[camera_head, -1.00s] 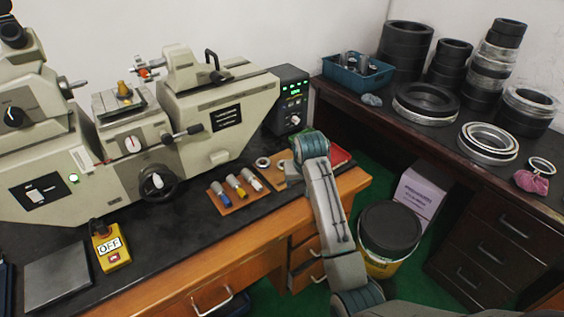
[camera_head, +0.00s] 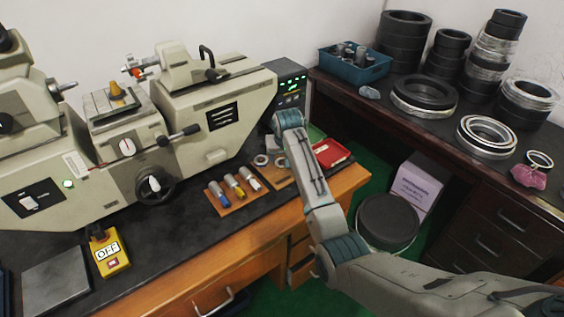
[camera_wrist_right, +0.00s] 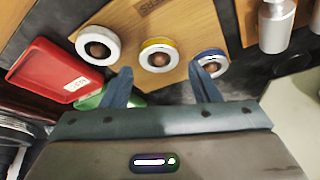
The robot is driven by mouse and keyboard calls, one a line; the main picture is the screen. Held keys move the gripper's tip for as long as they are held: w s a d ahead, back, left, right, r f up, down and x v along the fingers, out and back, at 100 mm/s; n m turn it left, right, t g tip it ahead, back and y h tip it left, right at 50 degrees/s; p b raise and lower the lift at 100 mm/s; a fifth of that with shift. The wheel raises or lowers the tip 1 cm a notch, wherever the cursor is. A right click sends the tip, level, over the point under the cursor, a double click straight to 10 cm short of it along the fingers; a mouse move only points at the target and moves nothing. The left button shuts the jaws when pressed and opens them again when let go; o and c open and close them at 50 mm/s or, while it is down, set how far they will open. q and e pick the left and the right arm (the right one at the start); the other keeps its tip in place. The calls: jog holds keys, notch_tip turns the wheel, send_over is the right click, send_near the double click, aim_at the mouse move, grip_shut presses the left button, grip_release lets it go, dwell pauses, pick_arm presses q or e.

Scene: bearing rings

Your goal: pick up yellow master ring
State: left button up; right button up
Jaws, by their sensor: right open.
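The yellow master ring (camera_wrist_right: 158,56), a pale ring with a yellow band around a brown peg, sits on a wooden board (camera_wrist_right: 180,18) in the right wrist view. My right gripper (camera_wrist_right: 160,68) is open and empty, its blue-grey fingertips to either side of the yellow ring's near edge. A ring with a blue band (camera_wrist_right: 211,63) is by the right fingertip, and another pale ring (camera_wrist_right: 97,46) is to the left. In the head view my right arm covers part of the board, and the gripper itself is hidden. My left gripper is not in view.
A red tray (camera_wrist_right: 50,78) lies left of the board, with a green item (camera_wrist_right: 95,98) by it. Metal cylinders (camera_wrist_right: 275,25) are at right. In the head view the grey measuring machine (camera_head: 215,105) stands behind, and a dark side bench (camera_head: 405,117) holds stacked rings.

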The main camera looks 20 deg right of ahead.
aim_at(282, 162)
jog(key=shift+x, duration=1.6)
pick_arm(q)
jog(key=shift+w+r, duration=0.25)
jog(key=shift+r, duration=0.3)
pick_arm(e)
jog(key=shift+s, duration=0.1)
jog(key=c, duration=0.8)
